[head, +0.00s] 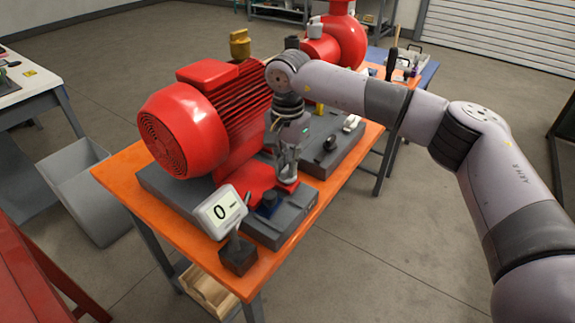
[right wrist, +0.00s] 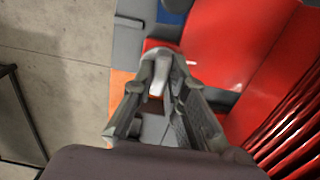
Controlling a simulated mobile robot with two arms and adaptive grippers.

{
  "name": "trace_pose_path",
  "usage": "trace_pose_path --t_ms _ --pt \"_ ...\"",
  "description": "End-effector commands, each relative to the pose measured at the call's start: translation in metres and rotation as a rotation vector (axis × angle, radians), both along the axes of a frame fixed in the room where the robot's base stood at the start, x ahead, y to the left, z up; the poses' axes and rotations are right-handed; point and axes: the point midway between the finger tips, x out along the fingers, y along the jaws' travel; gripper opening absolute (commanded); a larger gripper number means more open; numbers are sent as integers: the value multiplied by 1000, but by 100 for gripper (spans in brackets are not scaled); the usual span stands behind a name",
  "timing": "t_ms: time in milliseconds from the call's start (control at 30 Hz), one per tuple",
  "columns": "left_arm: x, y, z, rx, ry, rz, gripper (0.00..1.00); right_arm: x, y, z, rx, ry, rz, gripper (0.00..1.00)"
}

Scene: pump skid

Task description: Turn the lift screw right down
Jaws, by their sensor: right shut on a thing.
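My right gripper (head: 288,176) points down at the red foot of the motor (head: 190,127), at the near right corner of its base. In the right wrist view its fingers (right wrist: 160,72) are shut on a small pale metal piece, the lift screw (right wrist: 157,80), which stands at the edge of the red foot (right wrist: 184,75). The fingers hide most of the screw, and in the head view I cannot make it out. My left gripper is not in view.
A display reading 0 (head: 221,212) stands at the near edge of the orange bench (head: 125,172). A blue piece (head: 267,205) sits close to my right gripper. A red pump (head: 345,42) is behind. A grey bin (head: 84,195) stands on the floor at left.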

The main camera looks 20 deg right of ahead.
Motion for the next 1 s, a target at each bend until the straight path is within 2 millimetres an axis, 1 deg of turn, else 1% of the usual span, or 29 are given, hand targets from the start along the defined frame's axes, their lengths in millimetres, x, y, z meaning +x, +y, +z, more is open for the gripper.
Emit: trace_pose_path --t_ms 400,433,700,1000 --pt "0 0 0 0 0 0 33 1 0 2 1 -4 7 0" --pt "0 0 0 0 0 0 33 1 0 2 1 -4 7 15" --pt "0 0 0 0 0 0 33 1 0 1 0 -2 6 33" --pt "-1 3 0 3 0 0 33 0 0 1 0 -1 6 33"
